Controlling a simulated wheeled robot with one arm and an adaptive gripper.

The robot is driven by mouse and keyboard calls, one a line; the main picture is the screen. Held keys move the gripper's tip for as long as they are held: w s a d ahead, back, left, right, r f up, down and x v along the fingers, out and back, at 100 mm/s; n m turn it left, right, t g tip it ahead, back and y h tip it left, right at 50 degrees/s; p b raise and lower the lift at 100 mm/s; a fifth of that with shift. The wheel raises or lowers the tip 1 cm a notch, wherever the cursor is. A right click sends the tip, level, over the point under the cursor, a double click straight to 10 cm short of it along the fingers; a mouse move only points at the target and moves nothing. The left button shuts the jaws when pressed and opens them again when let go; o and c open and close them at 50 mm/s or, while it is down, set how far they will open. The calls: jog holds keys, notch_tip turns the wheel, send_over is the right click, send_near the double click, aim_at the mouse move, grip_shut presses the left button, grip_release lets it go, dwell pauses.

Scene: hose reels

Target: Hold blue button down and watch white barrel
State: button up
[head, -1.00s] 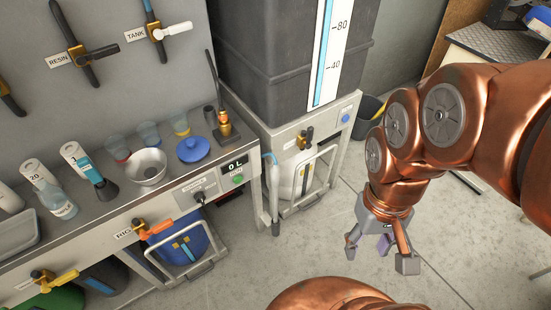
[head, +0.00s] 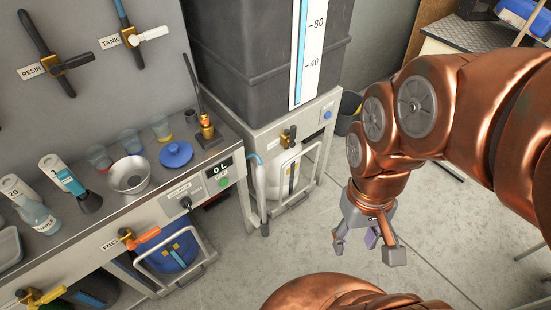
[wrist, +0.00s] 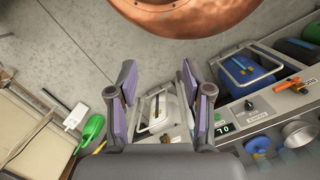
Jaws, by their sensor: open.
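The blue button (head: 327,114) is a small button on the grey metal stand under the dark tank, at its upper right front. The white barrel (head: 274,184) stands below it inside that stand, partly hidden by a white tubular frame. It also shows between my fingers in the wrist view (wrist: 157,107). My gripper (head: 366,246) is open and empty, pointing down over the floor, to the right of the stand and lower in the picture than the button. It touches neither. In the wrist view my fingers (wrist: 158,78) are spread apart. I cannot make out the blue button there.
The dark tank (head: 250,55) has a level strip (head: 309,45). Left is a workbench (head: 150,205) with bottles, cups, a bowl, a 0 L display (head: 221,168), a green button (head: 223,183) and a blue barrel (head: 178,250). A dark bucket (head: 348,107) stands behind.

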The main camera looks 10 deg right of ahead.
grip_shut()
dwell(1.4)
